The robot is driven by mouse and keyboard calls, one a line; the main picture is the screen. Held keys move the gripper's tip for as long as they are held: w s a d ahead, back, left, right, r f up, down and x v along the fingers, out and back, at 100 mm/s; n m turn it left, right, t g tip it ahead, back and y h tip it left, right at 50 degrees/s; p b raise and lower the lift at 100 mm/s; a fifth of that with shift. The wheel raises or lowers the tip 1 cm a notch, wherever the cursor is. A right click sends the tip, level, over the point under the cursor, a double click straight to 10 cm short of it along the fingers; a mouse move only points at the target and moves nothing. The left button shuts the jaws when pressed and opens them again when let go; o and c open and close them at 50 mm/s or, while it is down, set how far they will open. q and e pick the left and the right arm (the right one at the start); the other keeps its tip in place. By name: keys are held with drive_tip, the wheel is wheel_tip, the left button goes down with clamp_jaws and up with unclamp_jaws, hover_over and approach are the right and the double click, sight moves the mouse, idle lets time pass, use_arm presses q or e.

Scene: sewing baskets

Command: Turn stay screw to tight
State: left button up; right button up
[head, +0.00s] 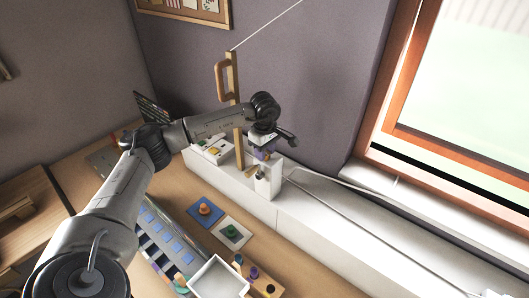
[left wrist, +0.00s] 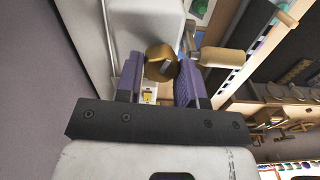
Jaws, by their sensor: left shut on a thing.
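The stay screw looks like a faceted brass knob (left wrist: 160,62) in the left wrist view. My left gripper (left wrist: 159,78) has its purple-padded fingers on either side of the knob and is shut on it. A pale wooden handle (left wrist: 226,57) sticks out just right of the knob. In the head view my left gripper (head: 263,154) is at the white block (head: 268,185) on the white ledge by the wall. The knob is hidden there by the gripper. My right gripper is not in view.
A wooden upright (head: 236,110) with a curved handle stands close behind the gripper. The window frame (head: 400,60) is at the right. A white open box (head: 218,262), a blue mat (head: 205,219) and a tray with coloured slots (head: 160,240) lie on the table below.

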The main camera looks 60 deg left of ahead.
use_arm(q)
drive_tip(key=m, duration=0.3)
drive_tip(key=shift+w+m, duration=0.1)
drive_tip(key=shift+m, duration=0.3)
drive_tip(key=m, duration=0.3)
drive_tip(key=shift+m+b, duration=0.3)
drive_tip(key=shift+b, duration=0.05)
drive_tip(key=m, duration=0.4)
drive_tip(key=shift+w+d+m, duration=0.1)
drive_tip(key=shift+m, duration=0.3)
drive_tip(key=shift+r+m, duration=0.1)
drive_tip(key=shift+m, duration=1.1)
drive_tip(key=o, duration=0.9)
